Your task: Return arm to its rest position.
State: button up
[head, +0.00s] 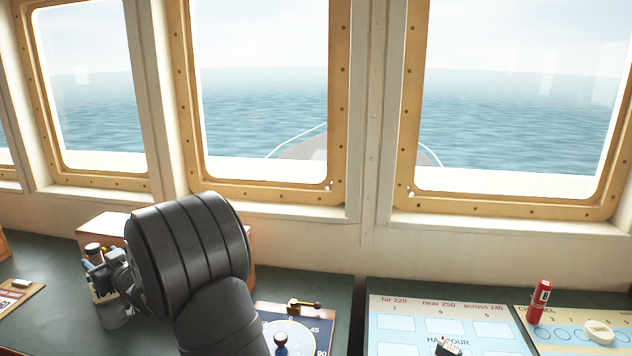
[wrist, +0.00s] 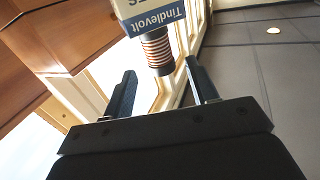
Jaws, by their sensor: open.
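My arm (head: 190,255) rises at the lower left of the head view, bent in front of the console. My gripper (wrist: 160,68) shows in the wrist view with its two dark fingers apart. A copper-banded dark cylinder under a white-and-blue part lettered "Tindlevolt" (wrist: 152,22) appears between and beyond the fingertips. I cannot tell how far it is from them, and no grip on it shows. In the head view the hand end is small and partly hidden by my arm, at the left beside a wooden box.
A dark green console (head: 40,325) runs under the windows. A wooden box (head: 100,225) stands behind my arm. A blue dial panel (head: 318,318) with small levers is to its right. A chart board (head: 395,345), a red cylinder (head: 538,302) and a white round piece (head: 599,332) lie further right.

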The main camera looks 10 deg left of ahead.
aim_at(92, 246)
jog(key=x, duration=0.4)
jog(key=shift+w+a, duration=0.1)
jog(key=shift+a, duration=0.3)
jog(key=shift+w+a+r, duration=0.15)
jog(key=shift+a+r, duration=0.05)
jog(key=shift+a, duration=0.05)
notch_tip(92, 246, up, 4)
jog(key=shift+d+f, duration=0.1)
jog(key=w+d+r+m+t, duration=0.1)
jog(key=w+d+r, duration=0.1)
jog(key=d+r, duration=0.2)
jog(key=w+d+r+m+t+h, duration=0.1)
jog(key=w+d+r, duration=0.2)
jog(key=d, duration=0.4)
jog(key=shift+r+t, duration=0.3)
jog(key=shift+r, duration=0.4)
jog(key=shift+d+h, duration=0.3)
jog(key=shift+d+f+m+t+h, duration=0.2)
jog(key=shift+m+t+h, duration=0.15)
jog(key=shift+m+t, duration=0.15)
jog(key=shift+d+f+m+t+h, duration=0.15)
jog(key=shift+d+m+t+h, duration=0.1)
jog(key=shift+m+t+h, duration=0.25)
